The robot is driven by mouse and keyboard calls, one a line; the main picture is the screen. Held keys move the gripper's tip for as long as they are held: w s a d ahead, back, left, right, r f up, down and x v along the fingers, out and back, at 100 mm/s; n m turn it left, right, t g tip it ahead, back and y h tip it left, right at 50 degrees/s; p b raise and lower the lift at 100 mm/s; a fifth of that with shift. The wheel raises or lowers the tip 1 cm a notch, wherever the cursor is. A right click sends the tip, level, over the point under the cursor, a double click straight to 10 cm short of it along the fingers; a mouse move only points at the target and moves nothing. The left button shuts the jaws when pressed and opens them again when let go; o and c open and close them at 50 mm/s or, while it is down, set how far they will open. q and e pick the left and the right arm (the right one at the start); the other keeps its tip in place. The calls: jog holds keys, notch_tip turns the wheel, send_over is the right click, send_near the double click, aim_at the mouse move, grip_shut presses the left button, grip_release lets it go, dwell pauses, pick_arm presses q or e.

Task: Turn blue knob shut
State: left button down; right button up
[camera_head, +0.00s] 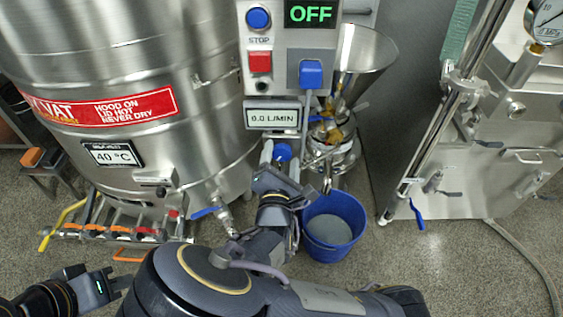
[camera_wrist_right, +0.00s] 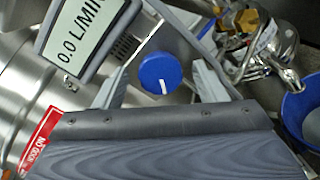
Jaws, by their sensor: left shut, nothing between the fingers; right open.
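The blue knob (camera_head: 282,152) sits just below the flow display reading 0.0 L/MIN (camera_head: 271,116). In the right wrist view the round blue knob (camera_wrist_right: 158,68) has a white line pointing down toward its lower rim. My right gripper (camera_head: 281,163) is open. Its two grey fingers stand on either side of the knob in the wrist view (camera_wrist_right: 160,84), with gaps visible; whether they reach to its depth is unclear. My left gripper (camera_head: 124,283) is shut and empty at the lower left, far from the knob.
A steel vat (camera_head: 120,60) stands left of the knob. The control panel (camera_head: 285,50) above reads OFF. A steel funnel mill (camera_head: 362,60) and a blue bucket (camera_head: 332,220) are close on the right. Pipes and valves (camera_head: 110,225) lie under the vat.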

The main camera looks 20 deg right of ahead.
jog(key=shift+w+d, duration=0.1)
jog(key=shift+w, duration=0.15)
jog(key=shift+c, duration=0.4)
jog(key=c, duration=0.9)
